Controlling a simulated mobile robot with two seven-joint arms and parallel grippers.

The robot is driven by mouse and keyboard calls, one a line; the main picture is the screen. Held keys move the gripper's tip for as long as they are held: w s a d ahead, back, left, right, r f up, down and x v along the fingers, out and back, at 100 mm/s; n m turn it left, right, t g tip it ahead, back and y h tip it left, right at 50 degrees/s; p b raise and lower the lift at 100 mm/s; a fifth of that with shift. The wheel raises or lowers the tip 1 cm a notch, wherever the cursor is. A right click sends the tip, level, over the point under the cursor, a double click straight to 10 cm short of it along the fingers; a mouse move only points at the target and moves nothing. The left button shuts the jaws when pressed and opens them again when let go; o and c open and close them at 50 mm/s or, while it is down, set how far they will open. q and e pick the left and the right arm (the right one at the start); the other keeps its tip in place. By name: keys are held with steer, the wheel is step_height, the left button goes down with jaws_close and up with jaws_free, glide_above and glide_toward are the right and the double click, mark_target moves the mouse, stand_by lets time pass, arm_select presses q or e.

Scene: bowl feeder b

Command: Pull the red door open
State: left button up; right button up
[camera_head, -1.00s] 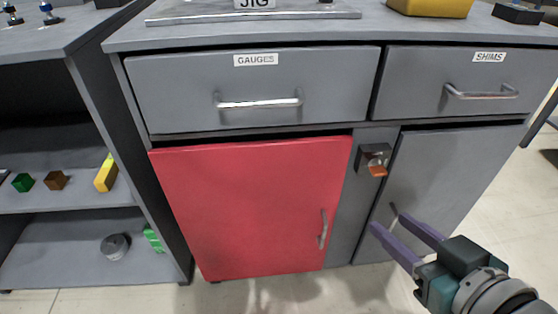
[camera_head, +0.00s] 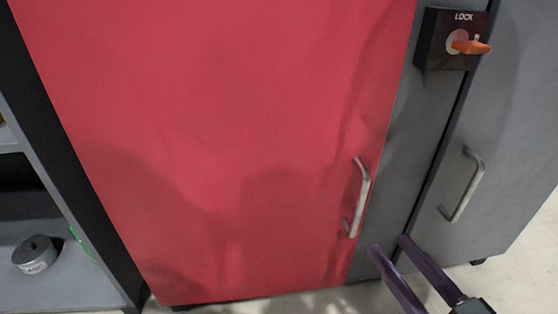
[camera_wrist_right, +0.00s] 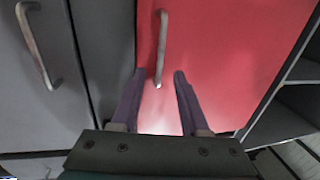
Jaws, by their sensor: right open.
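The red door (camera_head: 220,150) fills most of the head view and looks shut. Its silver vertical handle (camera_head: 358,198) is at the door's lower right side. My right gripper (camera_head: 389,245) has two purple fingers, spread apart and empty, below and right of the handle in the head view. In the right wrist view the red door (camera_wrist_right: 220,60) lies ahead, and its handle (camera_wrist_right: 162,48) stands beyond the fingertips, roughly in line with the gap between the fingers (camera_wrist_right: 158,76). I cannot tell whether the fingers touch the door. My left gripper is not in view.
A dark lock box (camera_head: 440,40) with an orange lever (camera_head: 471,46) sits right of the red door. A grey door (camera_head: 510,130) with its own handle (camera_head: 463,185) is farther right. An open shelf with a round metal part (camera_head: 35,255) stands at left.

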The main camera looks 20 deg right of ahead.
mark_target(361, 211)
steer(key=w+b, duration=0.3)
steer(key=w, duration=0.6)
steer(key=shift+w+d+b, duration=0.15)
steer(key=shift+w+b, duration=0.1)
steer(key=shift+b, duration=0.05)
jaws_close()
stand_by(1.0)
